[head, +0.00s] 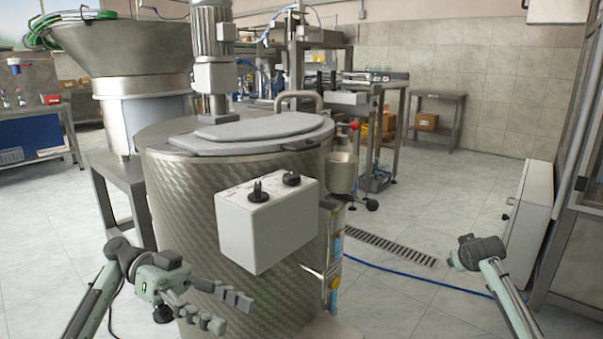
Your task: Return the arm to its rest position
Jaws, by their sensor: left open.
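My left arm comes in from the lower left. My left gripper (228,312) is open and empty, with its two fingers apart in front of the lower part of the steel drum (190,215). It is below and to the left of the white control box (266,222). I cannot tell how far it is from the drum wall. My right arm (497,280) comes in from the lower right and bends at a dark joint (478,253). The right gripper does not show.
The control box has two black knobs and stands out from the drum. A grey lid (255,132) covers the drum. A metal cup (342,172) is at its right. A white cabinet (530,222) stands at the right. A blue hose (425,283) crosses the mostly clear floor.

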